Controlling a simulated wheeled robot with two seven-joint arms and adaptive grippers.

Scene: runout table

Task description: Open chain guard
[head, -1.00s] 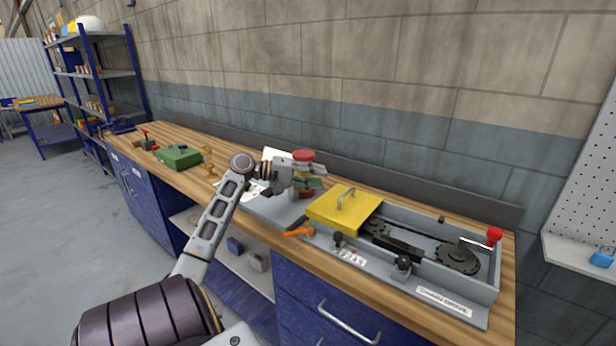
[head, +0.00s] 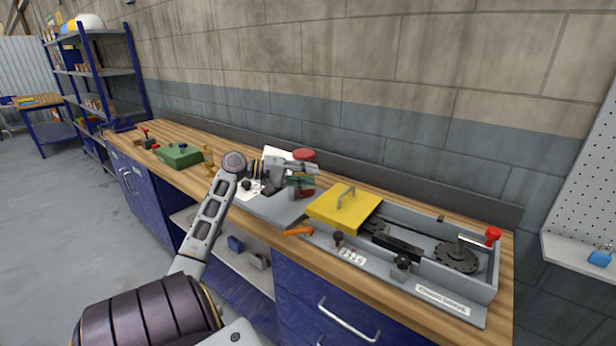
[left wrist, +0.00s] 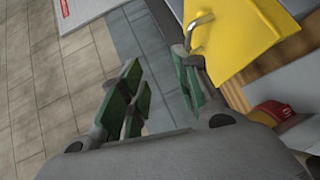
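The yellow chain guard (head: 332,212), a box-like cover with a grey bar handle (head: 346,195) on top, sits closed over the left part of the grey chain drive tray (head: 472,313). Chain and dark sprockets (head: 458,257) show uncovered to its right. My left gripper (head: 313,180) is above and just left of the guard, apart from it. In the left wrist view, its green-padded fingers (left wrist: 160,83) are spread with nothing between them. The yellow guard (left wrist: 238,35) and its handle (left wrist: 197,33) show there beyond the right finger. My right gripper is out of view.
A red-topped object (head: 303,154) stands behind my left gripper, partly hidden. An orange-handled tool (head: 298,231) lies left of the guard. A red-knobbed crank (head: 493,234) stands at the tray's right end. A green box (head: 178,156) sits farther left on the wooden bench.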

